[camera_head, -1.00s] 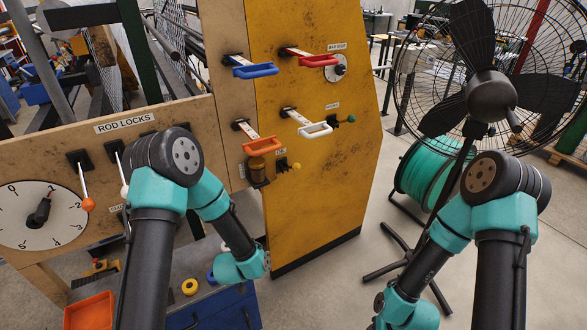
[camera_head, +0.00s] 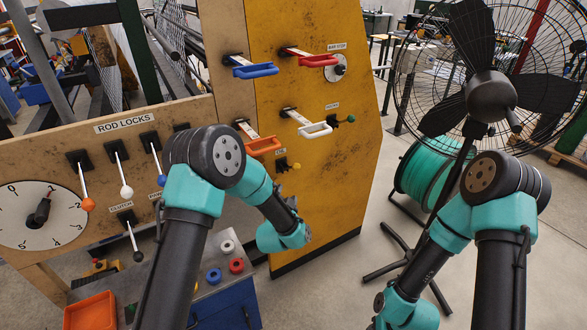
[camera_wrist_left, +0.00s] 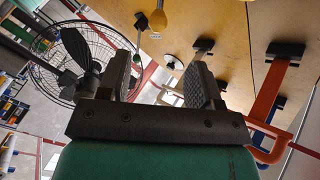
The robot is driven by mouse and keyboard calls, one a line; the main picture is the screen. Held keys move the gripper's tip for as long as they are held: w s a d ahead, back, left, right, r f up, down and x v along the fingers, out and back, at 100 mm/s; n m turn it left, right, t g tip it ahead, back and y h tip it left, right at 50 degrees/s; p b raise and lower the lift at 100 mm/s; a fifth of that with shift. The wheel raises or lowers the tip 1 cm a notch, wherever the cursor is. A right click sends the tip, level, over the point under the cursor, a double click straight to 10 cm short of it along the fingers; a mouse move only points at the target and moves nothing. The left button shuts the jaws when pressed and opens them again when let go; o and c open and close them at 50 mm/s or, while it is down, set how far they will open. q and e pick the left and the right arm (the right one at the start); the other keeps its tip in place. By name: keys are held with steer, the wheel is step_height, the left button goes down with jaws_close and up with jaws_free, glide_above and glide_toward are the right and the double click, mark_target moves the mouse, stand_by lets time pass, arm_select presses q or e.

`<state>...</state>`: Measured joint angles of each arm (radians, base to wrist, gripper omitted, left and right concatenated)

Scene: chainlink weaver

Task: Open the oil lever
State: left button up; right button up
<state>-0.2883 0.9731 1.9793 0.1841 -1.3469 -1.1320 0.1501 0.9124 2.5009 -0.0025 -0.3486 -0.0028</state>
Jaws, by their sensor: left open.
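The oil lever (camera_head: 283,164) is a small dark valve with a yellow ball knob. It sits low on the yellow panel, right of the orange handle, under a small label too small to read surely. In the left wrist view a yellow knob (camera_wrist_left: 158,20) shows at the top, beyond the fingers. My left gripper (camera_wrist_left: 160,70) is open and empty, its two dark pads apart. In the head view it is below the oil lever, partly hidden by my arm, and not touching it. My right gripper is out of view.
An orange handle (camera_head: 263,146) and a white handle (camera_head: 314,130) stick out near the lever. Blue (camera_head: 255,71) and red (camera_head: 318,60) handles are above. Rod-lock levers are on the left board. A fan (camera_head: 490,95) stands right.

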mark_target(294, 167)
arm_select(q)
steer(key=w, duration=0.5)
steer(key=w+d, duration=0.1)
steer(key=w, duration=1)
steer(key=shift+w+d, duration=0.2)
steer(key=shift+d, duration=0.2)
jaws_close()
